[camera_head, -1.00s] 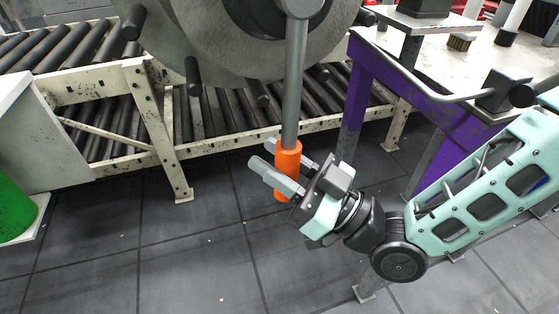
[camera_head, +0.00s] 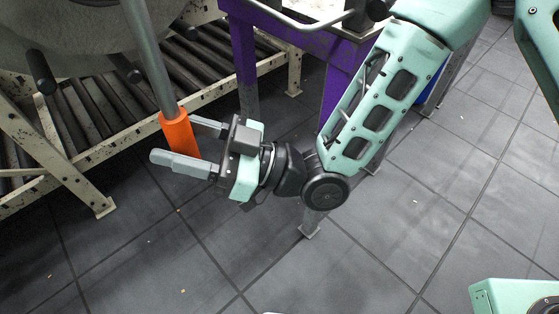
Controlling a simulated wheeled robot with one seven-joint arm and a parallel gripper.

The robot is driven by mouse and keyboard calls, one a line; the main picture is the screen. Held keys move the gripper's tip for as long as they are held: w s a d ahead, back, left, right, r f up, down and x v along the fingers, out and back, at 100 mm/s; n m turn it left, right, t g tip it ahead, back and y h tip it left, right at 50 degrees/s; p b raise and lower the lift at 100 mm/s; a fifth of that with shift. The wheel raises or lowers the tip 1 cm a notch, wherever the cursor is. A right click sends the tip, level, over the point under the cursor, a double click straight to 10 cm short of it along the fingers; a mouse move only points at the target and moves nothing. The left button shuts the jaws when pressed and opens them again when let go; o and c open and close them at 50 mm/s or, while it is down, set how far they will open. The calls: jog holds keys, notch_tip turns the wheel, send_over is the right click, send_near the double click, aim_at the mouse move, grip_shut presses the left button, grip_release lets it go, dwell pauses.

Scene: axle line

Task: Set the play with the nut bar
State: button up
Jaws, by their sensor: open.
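The nut bar (camera_head: 149,58) is a long grey bar that hangs down from the big grey disc (camera_head: 75,35) at upper left. Its lower end has an orange grip (camera_head: 180,136). The bar leans, with its lower end to the right. My gripper (camera_head: 175,142) is open, its two grey fingers pointing left. One finger passes in front of the orange grip's lower part, and the other reaches toward its right side. I cannot tell whether either finger touches it. The bar's top end is out of view.
A roller conveyor on a cream, chipped frame (camera_head: 75,178) stands behind the bar at left. A purple-legged workbench (camera_head: 243,65) with a grey rail (camera_head: 300,24) is behind my arm. The dark tiled floor (camera_head: 430,215) is clear at front and right.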

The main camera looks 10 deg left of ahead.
jog(key=v, duration=1.5)
jog(key=shift+d+b, duration=0.25)
jog(key=shift+b, duration=0.15)
jog(key=shift+f, duration=0.1)
